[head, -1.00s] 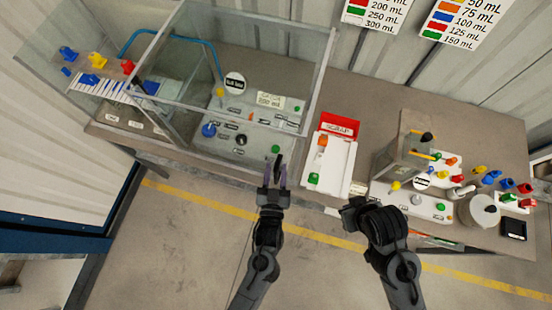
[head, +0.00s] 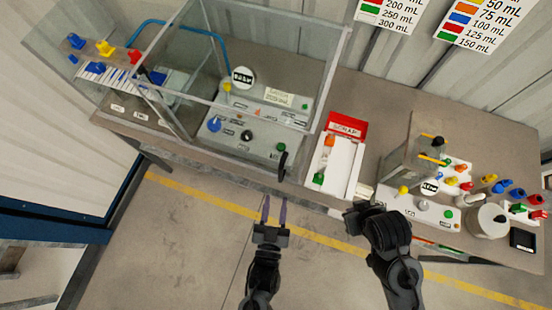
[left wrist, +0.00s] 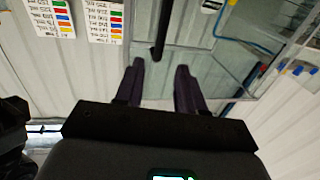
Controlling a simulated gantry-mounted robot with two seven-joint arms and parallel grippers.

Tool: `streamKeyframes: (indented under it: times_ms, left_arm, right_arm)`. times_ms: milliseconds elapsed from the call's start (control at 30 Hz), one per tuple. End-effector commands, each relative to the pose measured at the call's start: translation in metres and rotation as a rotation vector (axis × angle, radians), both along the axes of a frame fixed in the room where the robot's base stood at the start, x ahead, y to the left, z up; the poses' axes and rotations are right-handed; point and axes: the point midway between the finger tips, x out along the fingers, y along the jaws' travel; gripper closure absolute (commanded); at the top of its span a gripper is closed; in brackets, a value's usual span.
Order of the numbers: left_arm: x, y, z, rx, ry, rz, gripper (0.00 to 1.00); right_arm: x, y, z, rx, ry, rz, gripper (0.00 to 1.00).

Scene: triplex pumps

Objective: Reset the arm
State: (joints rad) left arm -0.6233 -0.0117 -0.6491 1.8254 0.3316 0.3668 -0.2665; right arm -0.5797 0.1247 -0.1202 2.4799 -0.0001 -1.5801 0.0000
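My left gripper (head: 274,208) is in front of the bench over the open floor, its two purple-grey fingers apart with nothing between them. In the left wrist view, the same gripper (left wrist: 160,75) shows both fingers parted, with a black bar handle (left wrist: 160,35) beyond the tips. In the head view that black handle (head: 282,167) is on the front of the clear enclosure, apart from the fingers. My right gripper (head: 357,213) is a dark shape in front of the bench's right half; its fingers are not clear.
The clear enclosure (head: 235,105) covers a pump panel at the left. A white tray with a red scrap sign (head: 346,124) stands mid-bench. At right are a smaller machine (head: 415,150), coloured connectors and a round white container (head: 487,220). Floor before the bench is free.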

Motion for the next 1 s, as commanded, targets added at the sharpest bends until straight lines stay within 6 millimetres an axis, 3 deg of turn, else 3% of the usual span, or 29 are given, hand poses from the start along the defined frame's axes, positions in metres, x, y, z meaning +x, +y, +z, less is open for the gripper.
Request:
streamKeyframes:
  times_ms: [333, 467, 567, 733, 900, 1000]
  left_arm:
    - [0.0, 0.0, 0.001, 0.0, 0.0, 0.0, 0.61]
    - [0.001, 0.002, 0.01, 0.005, -0.004, -0.001, 0.61]
    - [0.011, 0.022, 0.021, 0.029, -0.022, 0.024, 0.61]
    - [0.044, 0.075, 0.066, 0.069, -0.044, 0.073, 0.61]
    - [0.075, 0.128, 0.093, 0.116, 0.126, 0.065, 0.61]
    - [0.081, 0.153, 0.103, 0.142, 0.261, 0.053, 0.61]
  right_arm:
    - [0.0, 0.002, 0.001, 0.007, 0.0, -0.005, 1.0]
    - [0.0, 0.002, 0.01, 0.009, 0.0, -0.006, 1.0]
    - [0.0, 0.002, 0.02, 0.009, 0.0, -0.007, 1.0]
    - [0.0, 0.002, 0.04, 0.008, 0.0, -0.006, 1.0]
    - [0.0, 0.001, 0.057, 0.004, 0.0, -0.002, 1.0]
    - [0.0, 0.0, 0.064, 0.001, 0.0, -0.001, 1.0]
